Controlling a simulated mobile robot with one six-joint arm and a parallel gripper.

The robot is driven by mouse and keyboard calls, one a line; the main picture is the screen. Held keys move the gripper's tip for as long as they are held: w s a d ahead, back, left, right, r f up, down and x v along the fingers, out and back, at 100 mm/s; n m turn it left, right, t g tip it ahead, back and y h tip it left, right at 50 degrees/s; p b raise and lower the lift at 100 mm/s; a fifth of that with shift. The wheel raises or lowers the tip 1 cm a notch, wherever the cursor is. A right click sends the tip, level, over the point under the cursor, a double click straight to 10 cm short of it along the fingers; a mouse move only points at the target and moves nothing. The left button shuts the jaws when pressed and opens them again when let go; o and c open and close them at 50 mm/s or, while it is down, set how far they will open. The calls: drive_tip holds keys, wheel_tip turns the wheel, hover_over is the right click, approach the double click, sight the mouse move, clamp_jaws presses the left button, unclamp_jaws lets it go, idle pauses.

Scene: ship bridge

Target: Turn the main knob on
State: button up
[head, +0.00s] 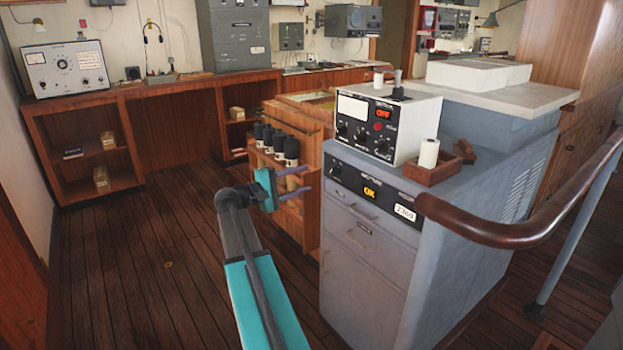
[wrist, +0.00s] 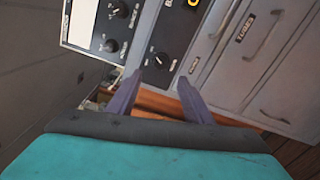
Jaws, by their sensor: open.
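A grey cabinet (head: 365,250) has a black front panel (head: 375,189) with one round knob (head: 336,169) at its left end and a lit yellow display (head: 369,194). The same knob shows in the wrist view (wrist: 160,60), just beyond the fingertips. A white instrument box (head: 415,122) on top has several black knobs and a red OFF display (head: 384,113). No label I can read tells which knob is the main one. My gripper (head: 309,179) is open and empty, left of the panel and apart from it. Its two purple fingers also show in the wrist view (wrist: 160,80).
A wooden rack with dark bottles (head: 273,142) stands behind my gripper. A brown handrail (head: 500,232) curves around the cabinet's right front. A small wooden tray (head: 432,172) with a white roll sits on the cabinet top. The plank floor (head: 150,260) at left is clear.

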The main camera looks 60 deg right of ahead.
drive_tip(key=shift+v, duration=1.3)
